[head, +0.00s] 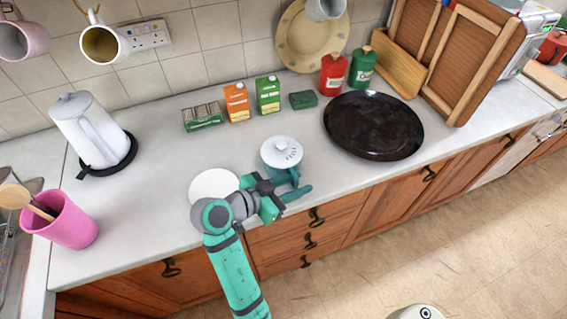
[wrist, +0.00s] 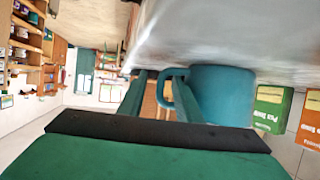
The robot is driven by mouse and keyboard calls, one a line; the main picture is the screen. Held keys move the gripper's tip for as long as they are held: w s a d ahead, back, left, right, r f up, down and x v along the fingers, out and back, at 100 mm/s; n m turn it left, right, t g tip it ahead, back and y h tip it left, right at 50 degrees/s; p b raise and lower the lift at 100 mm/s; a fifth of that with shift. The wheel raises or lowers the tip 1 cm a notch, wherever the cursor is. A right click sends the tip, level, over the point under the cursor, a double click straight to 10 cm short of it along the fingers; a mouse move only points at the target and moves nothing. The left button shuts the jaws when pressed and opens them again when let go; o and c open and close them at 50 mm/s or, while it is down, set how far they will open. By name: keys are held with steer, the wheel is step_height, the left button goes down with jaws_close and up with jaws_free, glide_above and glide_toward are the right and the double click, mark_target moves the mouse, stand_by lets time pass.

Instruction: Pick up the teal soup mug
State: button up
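The teal soup mug (head: 282,170) stands upright on the counter near its front edge, with a white lid-like top with a knob. In the wrist view, which is upside down, the teal mug (wrist: 222,95) is large at right of the fingers, its looped handle facing them. My gripper (head: 295,186) is at the mug's front side. In the wrist view my gripper (wrist: 160,76) is open, its two teal fingers apart. The handle's outer bar shows between the fingers, and the right finger overlaps the loop. I cannot tell whether either finger touches it.
A white round plate (head: 210,184) lies left of the mug. A dark round tray (head: 373,126) is to the right. Cartons (head: 237,102), a green block (head: 303,99) and canisters (head: 333,75) stand behind. A kettle (head: 92,128) and a pink pot (head: 68,222) are at left.

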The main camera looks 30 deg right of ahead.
steer(key=shift+c, duration=0.3)
jaws_close()
steer(key=shift+r, duration=0.1)
